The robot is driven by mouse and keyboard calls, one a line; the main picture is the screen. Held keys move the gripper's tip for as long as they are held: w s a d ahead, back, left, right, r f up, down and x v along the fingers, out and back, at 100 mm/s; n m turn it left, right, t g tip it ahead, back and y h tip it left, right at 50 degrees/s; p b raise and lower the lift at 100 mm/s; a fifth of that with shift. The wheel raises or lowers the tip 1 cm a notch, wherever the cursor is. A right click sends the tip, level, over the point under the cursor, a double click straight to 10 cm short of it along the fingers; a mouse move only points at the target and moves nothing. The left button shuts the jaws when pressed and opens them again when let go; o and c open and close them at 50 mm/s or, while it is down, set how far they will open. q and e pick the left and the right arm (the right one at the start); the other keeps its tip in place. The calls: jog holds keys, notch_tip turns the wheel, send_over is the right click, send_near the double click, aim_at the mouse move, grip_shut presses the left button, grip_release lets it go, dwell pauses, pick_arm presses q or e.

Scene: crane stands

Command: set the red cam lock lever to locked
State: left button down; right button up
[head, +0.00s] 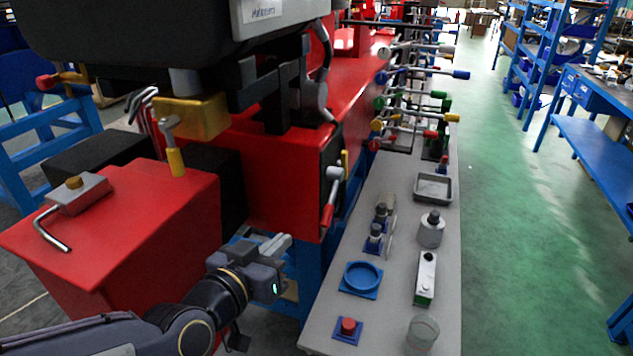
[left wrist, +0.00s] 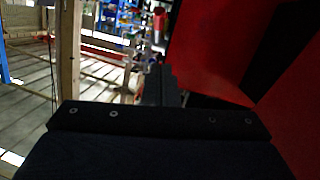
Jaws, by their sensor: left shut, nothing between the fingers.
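The red cam lock lever (head: 327,216) sits on a black plate (head: 331,160) at the end of the red machine body. Its red grip hangs down and slightly left from a grey hub (head: 336,174). My left gripper (head: 286,241) is shut and empty, below and left of the lever in the head view, apart from it. In the left wrist view the shut fingers (left wrist: 160,84) point ahead past a dark red surface. A small reddish cylinder shows beyond them; I cannot tell whether it is the lever. My right gripper is not in view.
A grey bench (head: 390,215) right of the lever carries a blue ring (head: 362,277), a red button (head: 347,326), a glass jar (head: 422,333) and a metal tray (head: 433,188). The green floor at right is clear.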

pick_arm(q)
jog(key=r, duration=0.1)
send_near(327, 209)
jog(key=w+d+r, duration=0.1)
jog(key=w+r, duration=0.1)
jog(key=w, duration=0.1)
jog(key=shift+w+d+f+p, duration=0.15)
jog(key=shift+w+d+f, duration=0.25)
jog(key=shift+w+f, duration=0.25)
jog(key=shift+w+d+f+p, duration=0.15)
jog(key=shift+w+d+f, duration=0.25)
jog(key=shift+f, duration=0.45)
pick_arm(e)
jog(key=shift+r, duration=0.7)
